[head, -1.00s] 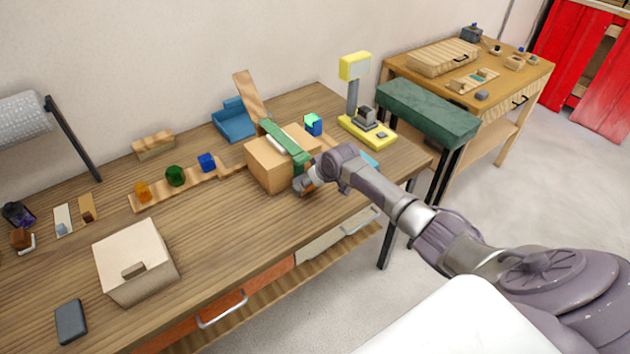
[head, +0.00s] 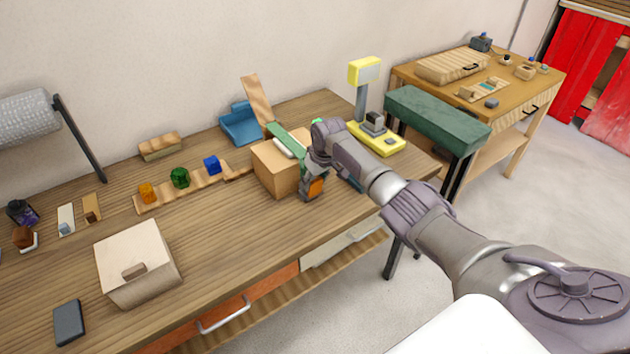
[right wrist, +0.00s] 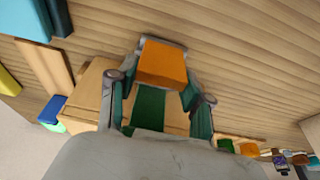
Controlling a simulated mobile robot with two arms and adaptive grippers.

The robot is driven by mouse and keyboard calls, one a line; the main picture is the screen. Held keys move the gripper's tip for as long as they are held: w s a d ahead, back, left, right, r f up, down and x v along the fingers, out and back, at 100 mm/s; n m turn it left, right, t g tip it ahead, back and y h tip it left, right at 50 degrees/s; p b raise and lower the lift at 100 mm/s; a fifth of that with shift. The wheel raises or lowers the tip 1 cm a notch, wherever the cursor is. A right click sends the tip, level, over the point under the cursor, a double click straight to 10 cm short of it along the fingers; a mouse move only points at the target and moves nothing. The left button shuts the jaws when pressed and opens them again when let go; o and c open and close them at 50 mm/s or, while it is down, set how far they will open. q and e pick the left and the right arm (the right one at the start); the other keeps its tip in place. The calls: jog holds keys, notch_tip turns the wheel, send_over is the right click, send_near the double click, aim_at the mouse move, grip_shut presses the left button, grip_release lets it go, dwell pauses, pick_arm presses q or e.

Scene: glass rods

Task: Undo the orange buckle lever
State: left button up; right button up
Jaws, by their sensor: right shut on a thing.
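A tan wooden box (head: 275,172) stands near the table's right end, with a green strap (head: 288,141) over its top. The orange buckle lever (head: 315,187) is at the box's right front side; in the right wrist view the orange lever (right wrist: 163,63) fills the space between the fingertips. My right gripper (head: 313,184) points down and is shut on the lever. In the right wrist view the green strap (right wrist: 149,107) runs between the fingers behind the lever. The wrist hides part of the strap and box. My left gripper is not in view.
A yellow stand (head: 376,137) is behind the right arm. A blue tray (head: 239,127) and an upright wooden board (head: 257,97) are behind the box. A wooden strip (head: 163,200) with coloured pieces lies left.

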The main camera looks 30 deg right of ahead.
jog(key=o, duration=1.2)
jog(key=shift+c, duration=0.2)
jog(key=v, duration=1.2)
jog(key=shift+f, duration=0.1)
